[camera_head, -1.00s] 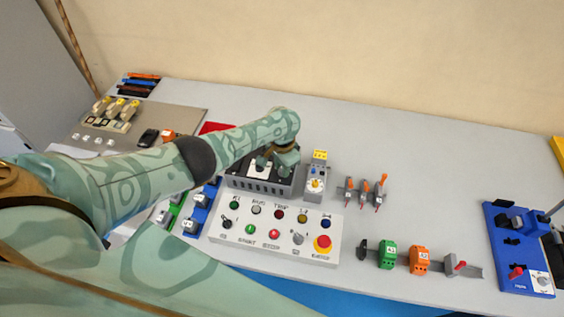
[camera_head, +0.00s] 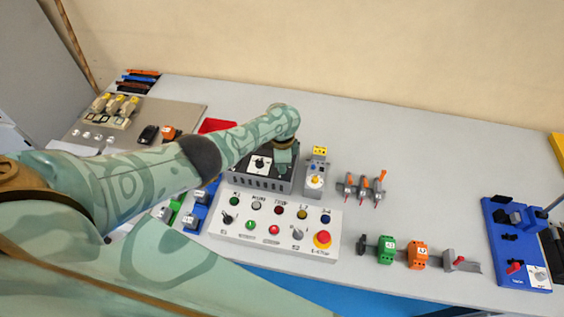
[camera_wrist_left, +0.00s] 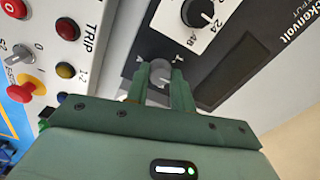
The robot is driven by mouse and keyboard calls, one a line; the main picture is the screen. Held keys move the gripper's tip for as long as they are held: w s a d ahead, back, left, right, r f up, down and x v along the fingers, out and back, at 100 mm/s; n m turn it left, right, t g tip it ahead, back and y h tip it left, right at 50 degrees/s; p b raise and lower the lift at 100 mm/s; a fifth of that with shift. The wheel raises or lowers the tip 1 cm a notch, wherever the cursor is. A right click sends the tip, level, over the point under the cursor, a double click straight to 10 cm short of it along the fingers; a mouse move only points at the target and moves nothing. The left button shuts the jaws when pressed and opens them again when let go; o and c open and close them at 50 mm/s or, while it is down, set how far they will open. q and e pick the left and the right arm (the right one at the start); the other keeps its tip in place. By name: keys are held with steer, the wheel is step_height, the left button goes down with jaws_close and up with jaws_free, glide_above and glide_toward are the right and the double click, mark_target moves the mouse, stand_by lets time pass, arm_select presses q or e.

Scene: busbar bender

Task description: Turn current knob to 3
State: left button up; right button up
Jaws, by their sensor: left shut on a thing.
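The dark power unit (camera_head: 262,184) sits behind the white button panel, with a black dial on a white plate (camera_head: 259,164). That dial also shows in the left wrist view (camera_wrist_left: 199,13), with 24 and 48 printed beside it. My left gripper (camera_head: 284,158) points down at the right part of this unit. In the left wrist view, my left gripper (camera_wrist_left: 159,70) has its green fingers closed on the two sides of a small grey knob (camera_wrist_left: 160,74). The fingers hide most of the knob and its markings, so its setting cannot be read. My right gripper is not in view.
The white button panel (camera_head: 262,239) with a red emergency button (camera_head: 322,239) lies in front. A grey device with a yellow top (camera_head: 315,180) stands close on the right. Orange-handled tools (camera_head: 364,187) and green and orange blocks (camera_head: 417,255) lie further right. The back table is clear.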

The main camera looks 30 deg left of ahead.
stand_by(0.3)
arm_select(q)
steer(key=o, duration=1)
step_height(320, 180, up, 16)
steer(key=p, duration=0.8)
steer(key=shift+r+p, duration=0.15)
steer(key=shift+p, duration=0.25)
